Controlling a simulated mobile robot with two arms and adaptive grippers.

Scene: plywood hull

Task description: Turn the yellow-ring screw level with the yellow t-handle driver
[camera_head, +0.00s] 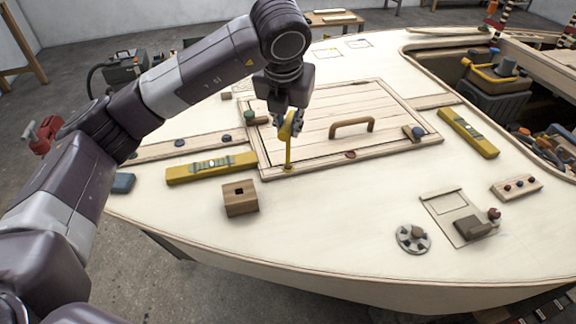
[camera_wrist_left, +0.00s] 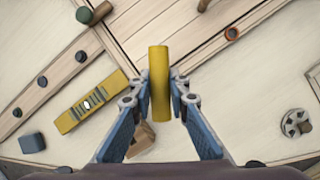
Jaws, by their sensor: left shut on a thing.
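The yellow t-handle driver (camera_head: 289,148) stands about upright, its handle up and its shaft pointing down at the front edge of the hatch frame. My left gripper (camera_head: 291,120) is shut on its handle from above. In the left wrist view the yellow handle (camera_wrist_left: 159,85) lies between the two blue fingers. The driver's tip is at the hatch frame near its front left corner. My right gripper is not in view.
The hatch (camera_head: 330,115) has a wooden handle (camera_head: 351,127), a red-brown screw (camera_head: 351,154) and a blue one (camera_head: 419,132). Yellow spirit levels lie left (camera_head: 212,167) and right (camera_head: 468,131). A wooden block with a square hole (camera_head: 240,198) stands in front.

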